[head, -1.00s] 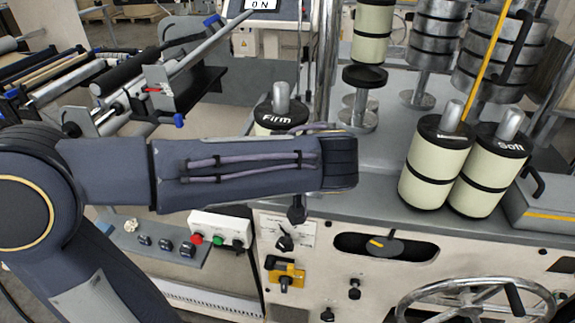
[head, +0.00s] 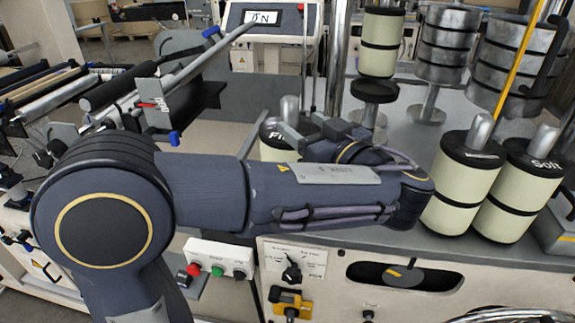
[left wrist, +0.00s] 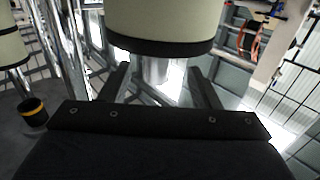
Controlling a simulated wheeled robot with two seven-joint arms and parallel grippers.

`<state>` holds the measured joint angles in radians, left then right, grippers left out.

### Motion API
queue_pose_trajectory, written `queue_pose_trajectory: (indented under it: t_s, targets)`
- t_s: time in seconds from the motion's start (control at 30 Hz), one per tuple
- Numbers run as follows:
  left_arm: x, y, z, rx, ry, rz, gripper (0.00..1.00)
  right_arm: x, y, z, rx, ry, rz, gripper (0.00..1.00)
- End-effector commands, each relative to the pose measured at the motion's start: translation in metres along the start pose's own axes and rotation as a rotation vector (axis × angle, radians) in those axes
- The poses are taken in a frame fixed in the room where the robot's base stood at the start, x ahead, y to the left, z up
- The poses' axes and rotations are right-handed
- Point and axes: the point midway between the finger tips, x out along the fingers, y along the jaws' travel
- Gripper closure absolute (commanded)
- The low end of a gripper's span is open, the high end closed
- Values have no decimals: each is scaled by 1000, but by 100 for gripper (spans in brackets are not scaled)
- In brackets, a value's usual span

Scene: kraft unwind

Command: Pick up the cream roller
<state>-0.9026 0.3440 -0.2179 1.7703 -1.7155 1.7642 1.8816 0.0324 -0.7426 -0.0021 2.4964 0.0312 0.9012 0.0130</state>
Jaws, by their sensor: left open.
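Several cream rollers with black end caps show in the head view. The one marked Firm (head: 276,151) stands partly behind my left arm, its metal handle pointing up. Another roller (head: 459,195) and the Soft roller (head: 515,205) stand at the right; a fourth (head: 381,45) is on a stand at the back. My left gripper (head: 297,128) is at the top of the Firm roller, beside its handle. In the left wrist view the open fingers (left wrist: 162,82) lie either side of a metal shaft below a cream roller (left wrist: 160,22); contact is unclear. My right gripper is not in view.
Stacked metal weights (head: 447,45) stand at the back right. A red and green button box (head: 218,259) and a yellow switch (head: 290,303) are on the machine front. Another roller machine (head: 60,88) is at the left.

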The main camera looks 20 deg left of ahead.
Motion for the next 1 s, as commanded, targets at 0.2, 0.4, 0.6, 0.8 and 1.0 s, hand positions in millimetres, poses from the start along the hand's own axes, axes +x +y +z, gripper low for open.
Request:
queue_pose_trajectory:
  t_s: [0.2,0.4,0.6,0.8,1.0]
  targets:
    - [31,2,-5,3,-2,-3,44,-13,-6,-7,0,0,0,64]
    - [54,2,-3,2,-2,-1,44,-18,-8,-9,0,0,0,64]
    - [57,2,-2,1,-2,0,44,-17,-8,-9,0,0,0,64]
    - [56,2,-2,1,-2,0,60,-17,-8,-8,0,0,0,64]
    - [56,2,-2,1,-2,0,87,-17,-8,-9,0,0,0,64]
